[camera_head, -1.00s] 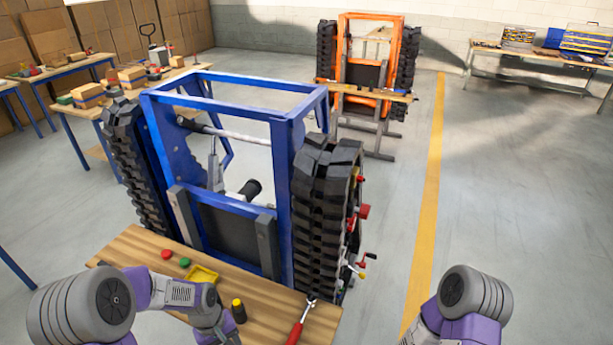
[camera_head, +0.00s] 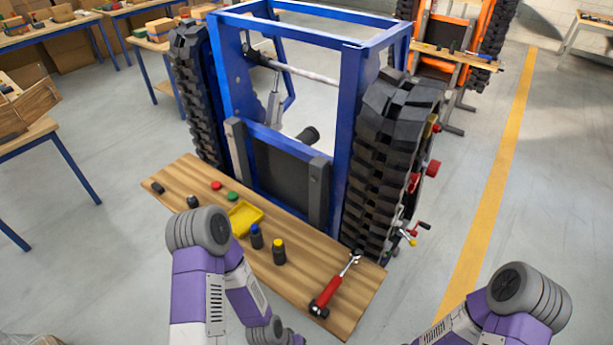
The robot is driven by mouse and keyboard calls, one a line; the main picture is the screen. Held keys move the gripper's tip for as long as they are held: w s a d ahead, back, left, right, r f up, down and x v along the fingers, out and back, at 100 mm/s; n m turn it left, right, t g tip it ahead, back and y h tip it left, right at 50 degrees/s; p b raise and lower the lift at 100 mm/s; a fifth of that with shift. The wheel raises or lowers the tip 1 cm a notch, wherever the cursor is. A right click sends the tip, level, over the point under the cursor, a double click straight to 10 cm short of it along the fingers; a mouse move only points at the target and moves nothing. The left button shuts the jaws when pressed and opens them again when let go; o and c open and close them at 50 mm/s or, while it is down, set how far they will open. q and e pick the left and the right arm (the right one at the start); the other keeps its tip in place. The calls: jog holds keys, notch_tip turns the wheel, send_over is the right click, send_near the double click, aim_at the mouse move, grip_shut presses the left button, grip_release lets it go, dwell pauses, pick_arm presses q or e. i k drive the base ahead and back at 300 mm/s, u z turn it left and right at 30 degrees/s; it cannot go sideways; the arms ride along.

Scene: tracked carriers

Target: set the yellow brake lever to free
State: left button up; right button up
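The blue-framed tracked carrier (camera_head: 352,125) stands in the middle, with a black rubber track on each side. On the outer face of its right track are small controls. A small yellow-tipped part (camera_head: 412,242) sits low there, beside a crank with a red part (camera_head: 424,226); it may be the brake lever, but its setting is too small to tell. A red knob (camera_head: 433,168) is higher up. My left arm comes in at the lower left and my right arm at the lower right, apart from the controls. Both grippers are outside the picture.
A wooden bench (camera_head: 185,178) stands before the carrier, holding a yellow tray (camera_head: 245,218), a red-handled wrench (camera_head: 335,285), small caps and bottles. An orange carrier (camera_head: 478,40) is behind right. Open floor with a yellow line (camera_head: 490,190) lies to the right.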

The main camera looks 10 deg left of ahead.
aim_at(412, 241)
jog(key=k, duration=0.5)
jog(key=u, duration=2.85)
jog(key=k, duration=2.05)
jog(key=z, duration=2.1)
